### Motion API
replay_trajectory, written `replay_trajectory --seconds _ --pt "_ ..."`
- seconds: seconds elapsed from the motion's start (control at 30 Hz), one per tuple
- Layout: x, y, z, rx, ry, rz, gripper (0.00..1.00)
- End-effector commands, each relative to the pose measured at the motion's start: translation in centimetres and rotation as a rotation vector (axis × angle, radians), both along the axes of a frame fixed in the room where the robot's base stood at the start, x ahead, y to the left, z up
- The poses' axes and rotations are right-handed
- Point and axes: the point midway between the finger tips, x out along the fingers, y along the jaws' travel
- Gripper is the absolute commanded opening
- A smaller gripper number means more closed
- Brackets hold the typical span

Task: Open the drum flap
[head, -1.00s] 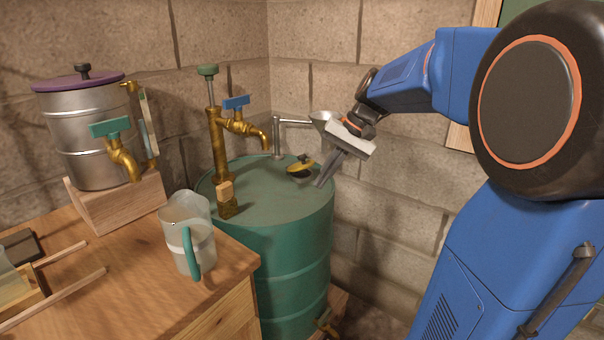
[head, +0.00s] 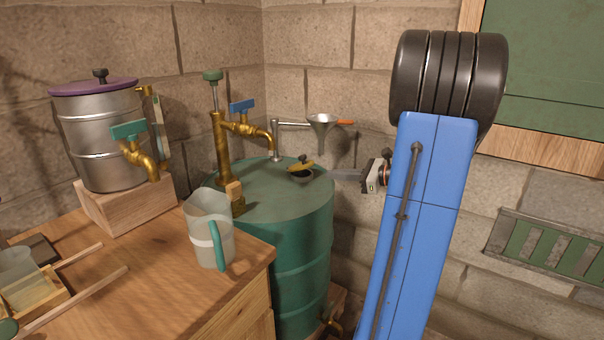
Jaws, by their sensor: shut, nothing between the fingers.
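The green drum (head: 270,205) stands in the corner beside the wooden bench. On its top, near the right side, is a small yellow flap (head: 299,167) with a dark knob, at a dark round opening (head: 301,176). The flap looks tilted up over the opening; I cannot tell exactly how far. My gripper (head: 336,174) is shut and empty, pointing left. Its fingertips are just right of the flap and opening, near the drum's rim. I cannot tell whether they touch anything. My blue arm hides part of the wall behind it.
A brass pump with a spout (head: 236,130) stands on the drum, left of the flap. A metal funnel (head: 323,124) hangs from a bracket above my gripper.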

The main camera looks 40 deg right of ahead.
Motion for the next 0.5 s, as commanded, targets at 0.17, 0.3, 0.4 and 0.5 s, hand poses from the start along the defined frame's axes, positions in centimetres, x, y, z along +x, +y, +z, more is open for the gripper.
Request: replay_trajectory --seconds 0.17,0.3,0.4,0.5 --pt "-1.5 -4.0 -0.5 0.132 -0.012 -0.135 0.00" --pt "-1.8 -4.9 -0.6 0.168 -0.018 -0.169 0.00" --pt "-1.3 -4.8 -0.6 0.171 -0.017 -0.171 0.00" --pt "-0.4 -4.4 -0.7 0.171 -0.017 -0.169 0.00"
